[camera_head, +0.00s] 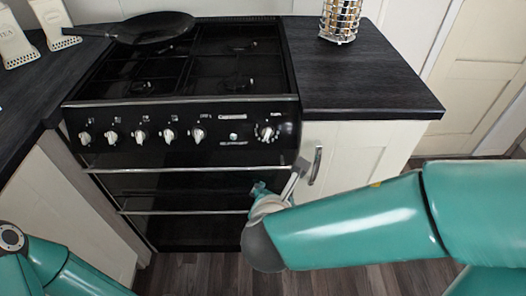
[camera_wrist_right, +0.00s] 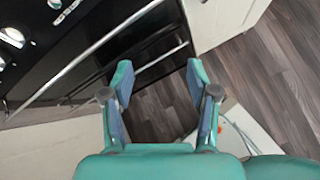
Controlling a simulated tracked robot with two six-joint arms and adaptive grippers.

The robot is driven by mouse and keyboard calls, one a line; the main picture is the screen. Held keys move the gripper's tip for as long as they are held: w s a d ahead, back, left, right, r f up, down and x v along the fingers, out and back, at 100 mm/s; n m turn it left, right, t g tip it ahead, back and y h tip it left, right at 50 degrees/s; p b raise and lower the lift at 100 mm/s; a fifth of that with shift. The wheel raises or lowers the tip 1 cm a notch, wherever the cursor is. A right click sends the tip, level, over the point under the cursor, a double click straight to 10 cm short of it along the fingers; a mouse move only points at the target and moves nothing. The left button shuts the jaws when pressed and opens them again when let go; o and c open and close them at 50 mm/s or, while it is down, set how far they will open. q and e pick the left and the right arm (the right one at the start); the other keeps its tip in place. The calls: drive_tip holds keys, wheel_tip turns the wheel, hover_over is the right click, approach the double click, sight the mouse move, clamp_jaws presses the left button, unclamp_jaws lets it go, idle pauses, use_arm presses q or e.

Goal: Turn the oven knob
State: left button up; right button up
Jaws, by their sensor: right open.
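The black oven (camera_head: 190,190) stands in the middle of the head view. Several silver knobs line the left of its front panel, one of them (camera_head: 198,134) near the centre. A separate oven knob (camera_head: 267,132) sits at the panel's right end. My right gripper (camera_head: 279,184) is below this right-end knob, in front of the oven's right edge, apart from the knob. In the right wrist view my right gripper (camera_wrist_right: 160,72) is open with nothing between its fingers. Some knobs (camera_wrist_right: 13,37) show at that view's upper left. My left arm is at the lower left; its gripper is out of view.
Two horizontal oven handles (camera_head: 185,169) cross the front below the knobs. A black pan (camera_head: 155,27) rests on the hob. A cream cupboard (camera_head: 355,160) with a metal handle (camera_head: 315,166) stands right of the oven. A metal rack (camera_head: 340,18) stands on the dark worktop (camera_head: 350,75).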

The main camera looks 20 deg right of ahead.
sight(268, 134)
wheel_tip(268, 134, up, 8)
drive_tip(key=w+n+t+b, duration=0.1)
drive_tip(key=w+n+t, duration=0.1)
drive_tip(key=t, duration=0.3)
drive_tip(key=b+x, duration=0.2)
drive_tip(key=x, duration=1.4)
drive_tip(key=shift+s+f, duration=0.1)
drive_tip(key=shift+f, duration=0.05)
use_arm(q)
wheel_tip(268, 134, down, 4)
drive_tip(key=shift+f, duration=0.1)
